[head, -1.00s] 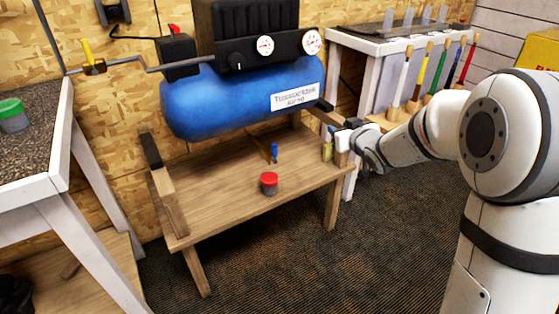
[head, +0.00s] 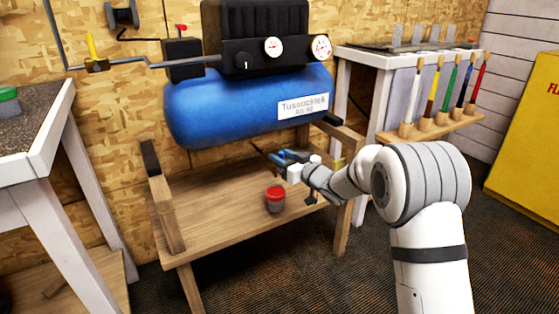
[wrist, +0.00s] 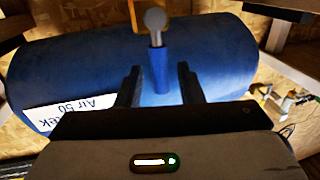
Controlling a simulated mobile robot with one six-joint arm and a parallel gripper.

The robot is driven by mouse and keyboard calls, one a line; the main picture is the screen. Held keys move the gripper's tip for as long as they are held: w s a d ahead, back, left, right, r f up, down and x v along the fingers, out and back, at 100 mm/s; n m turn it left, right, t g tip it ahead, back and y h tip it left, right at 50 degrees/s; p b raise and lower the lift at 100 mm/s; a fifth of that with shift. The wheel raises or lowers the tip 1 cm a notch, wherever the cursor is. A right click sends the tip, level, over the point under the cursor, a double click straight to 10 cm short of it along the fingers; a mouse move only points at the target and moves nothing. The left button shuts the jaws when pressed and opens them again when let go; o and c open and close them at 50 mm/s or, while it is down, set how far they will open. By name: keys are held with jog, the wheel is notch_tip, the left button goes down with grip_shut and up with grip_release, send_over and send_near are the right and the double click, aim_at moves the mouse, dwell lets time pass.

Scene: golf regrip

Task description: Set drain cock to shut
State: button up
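The drain cock (wrist: 155,20) shows in the wrist view under the blue tank (wrist: 60,70). It has a round grey end and a blue lever (wrist: 161,72) pointing toward my gripper. My gripper (wrist: 159,82) is open, with one dark finger on each side of the lever. A gap shows on both sides, so the fingers do not appear to press on it. In the head view my gripper (head: 281,157) is below the blue tank (head: 235,105), above the wooden stand, and mostly hides the cock.
A red-lidded jar (head: 275,200) stands on the stand's shelf (head: 225,200), below and left of my wrist. The stand's right post (head: 347,195) is close to my arm. A white bench (head: 365,90) with a rack of coloured clubs is at right.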

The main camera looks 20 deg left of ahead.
jog(key=shift+w+a, duration=0.15)
jog(key=shift+a, duration=0.25)
jog(key=shift+c, duration=0.4)
grip_shut()
jog(key=shift+a+r, duration=0.1)
jog(key=shift+r, duration=0.05)
jog(key=shift+a, duration=0.1)
